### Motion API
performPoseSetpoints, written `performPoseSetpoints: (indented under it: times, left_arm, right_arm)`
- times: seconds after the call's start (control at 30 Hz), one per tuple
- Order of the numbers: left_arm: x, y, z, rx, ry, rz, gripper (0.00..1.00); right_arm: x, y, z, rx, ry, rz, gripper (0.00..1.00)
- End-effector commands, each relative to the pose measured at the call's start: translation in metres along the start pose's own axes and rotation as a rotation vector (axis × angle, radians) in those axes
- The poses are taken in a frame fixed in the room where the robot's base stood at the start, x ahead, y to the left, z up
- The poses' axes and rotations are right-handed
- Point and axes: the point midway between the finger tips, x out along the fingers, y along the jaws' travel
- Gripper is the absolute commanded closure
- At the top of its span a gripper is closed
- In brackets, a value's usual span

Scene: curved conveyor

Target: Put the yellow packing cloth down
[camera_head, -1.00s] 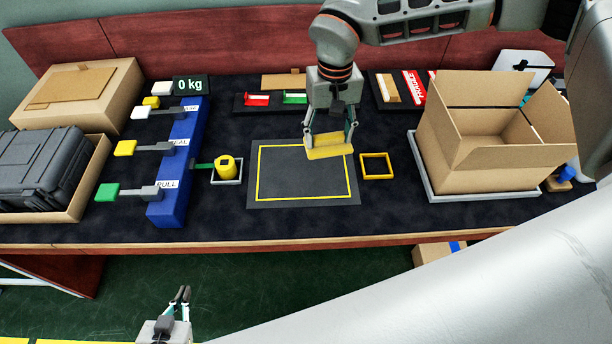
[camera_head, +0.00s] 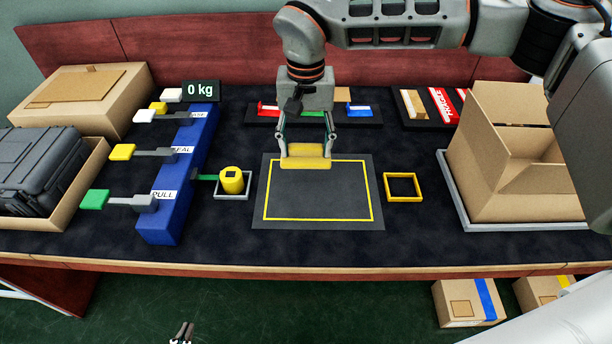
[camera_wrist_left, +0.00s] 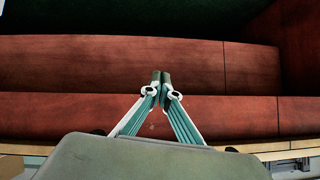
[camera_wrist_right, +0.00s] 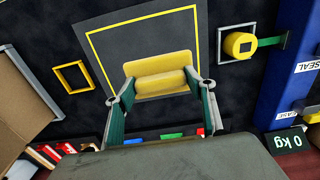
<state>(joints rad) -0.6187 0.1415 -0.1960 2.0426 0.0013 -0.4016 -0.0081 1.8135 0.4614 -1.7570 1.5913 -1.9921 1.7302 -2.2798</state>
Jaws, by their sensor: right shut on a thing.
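The yellow packing cloth (camera_head: 305,163) is a folded, padded-looking strip held between the fingers of my right gripper (camera_head: 306,150). In the head view it overlaps the far edge of the dark mat (camera_head: 320,224), which has a yellow outline. I cannot tell whether the cloth touches the mat. In the right wrist view the cloth (camera_wrist_right: 160,77) spans between both fingers of the right gripper (camera_wrist_right: 161,80). My left gripper (camera_wrist_left: 161,76) is empty, with its fingertips together. In the head view only the tips of the left gripper (camera_head: 182,333) show at the bottom edge.
A yellow square frame (camera_head: 405,200) lies right of the mat. A yellow cylinder (camera_head: 231,181) and a blue lever block (camera_head: 160,224) stand to its left. An open carton (camera_head: 500,185) is at right, a black case (camera_head: 35,170) at left.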

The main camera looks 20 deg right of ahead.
Motion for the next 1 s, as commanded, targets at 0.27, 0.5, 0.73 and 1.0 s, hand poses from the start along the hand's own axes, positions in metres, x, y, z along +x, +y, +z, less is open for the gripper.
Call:
performPoseSetpoints:
  times: [0.27, 0.5, 0.73, 1.0]
  left_arm:
    - [0.003, -0.002, 0.011, 0.006, -0.015, -0.005, 1.0]
    - [0.003, -0.002, 0.011, 0.006, -0.014, -0.005, 1.0]
    - [0.004, 0.0, 0.014, 0.007, -0.016, -0.003, 1.0]
    - [0.003, -0.001, 0.01, 0.009, -0.01, -0.005, 1.0]
  right_arm:
    - [0.052, 0.0, 0.001, 0.0, -0.002, 0.0, 0.63]
    - [0.067, 0.0, 0.001, -0.001, -0.002, 0.0, 0.63]
    - [0.099, 0.0, 0.001, 0.0, -0.003, 0.0, 0.63]
    - [0.099, 0.0, 0.0, 0.0, 0.001, -0.001, 0.63]
